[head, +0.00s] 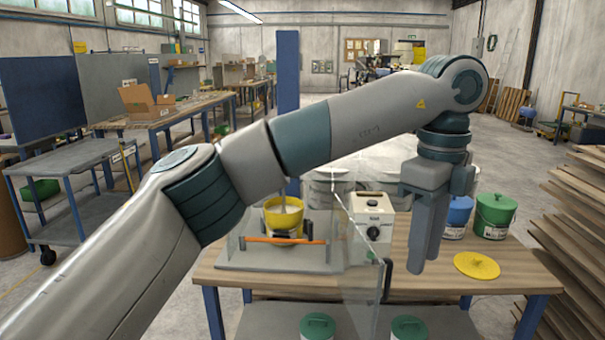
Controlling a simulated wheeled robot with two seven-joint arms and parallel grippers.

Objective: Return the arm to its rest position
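My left arm reaches across the view from the lower left. Its gripper (426,262) hangs fingers-down over the right part of the wooden workbench (500,284). The two fingers overlap from this angle, so I cannot tell how far apart they are. I see nothing held below the fingertips. My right gripper is out of view.
A yellow pot (284,221) stands behind clear panels (352,285) with an orange bar (285,240). A white control box (371,216) is beside it. A blue can (459,212), a green can (495,214) and a yellow lid (476,265) are right of my gripper. Stacked boards (560,240) stand at right.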

